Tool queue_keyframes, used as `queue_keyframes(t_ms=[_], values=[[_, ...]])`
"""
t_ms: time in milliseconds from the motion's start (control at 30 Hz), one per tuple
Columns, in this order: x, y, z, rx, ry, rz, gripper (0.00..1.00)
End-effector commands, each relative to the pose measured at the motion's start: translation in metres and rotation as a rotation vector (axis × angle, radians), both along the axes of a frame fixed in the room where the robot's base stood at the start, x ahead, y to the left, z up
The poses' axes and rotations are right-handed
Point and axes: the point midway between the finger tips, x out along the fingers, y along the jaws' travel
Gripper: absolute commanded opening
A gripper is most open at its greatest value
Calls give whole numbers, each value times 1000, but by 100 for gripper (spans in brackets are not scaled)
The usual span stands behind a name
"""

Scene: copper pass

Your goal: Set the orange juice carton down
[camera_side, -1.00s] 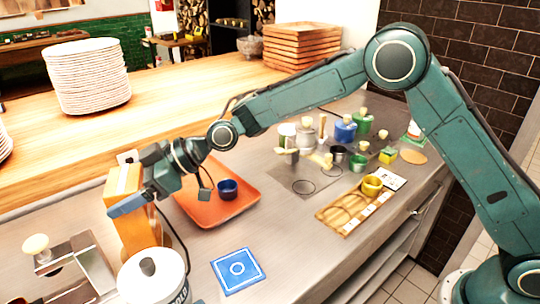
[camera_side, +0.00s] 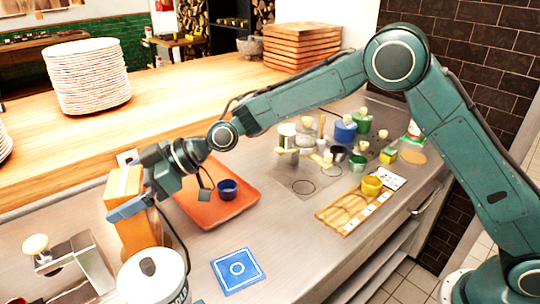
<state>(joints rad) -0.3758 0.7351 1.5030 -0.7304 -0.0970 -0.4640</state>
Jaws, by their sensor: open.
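The orange juice carton (camera_side: 138,232) is an upright orange box at the left of the counter, beside the orange tray. My gripper (camera_side: 128,208) is at the carton's upper part, with one blue-grey finger across its near face. The jaws are open around or beside the carton; the far finger is hidden. The carton's base is partly hidden behind the white lidded pot, so its contact with the counter does not show.
An orange tray (camera_side: 246,202) with a dark blue cup (camera_side: 227,189) lies right of the carton. A white lidded pot (camera_side: 152,280) stands in front. A blue square mat (camera_side: 238,271) lies on the counter. Several small pots and a wooden rack (camera_side: 335,218) are further right.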

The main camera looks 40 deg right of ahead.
Motion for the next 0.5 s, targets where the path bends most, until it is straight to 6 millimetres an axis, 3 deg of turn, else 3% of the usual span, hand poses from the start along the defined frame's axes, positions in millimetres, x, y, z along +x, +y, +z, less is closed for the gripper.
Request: queue_keyframes(t_ms=[267,500], values=[[-8,-23,10,0,0,-2,100],[-22,-56,25,-1,1,-4,100]])
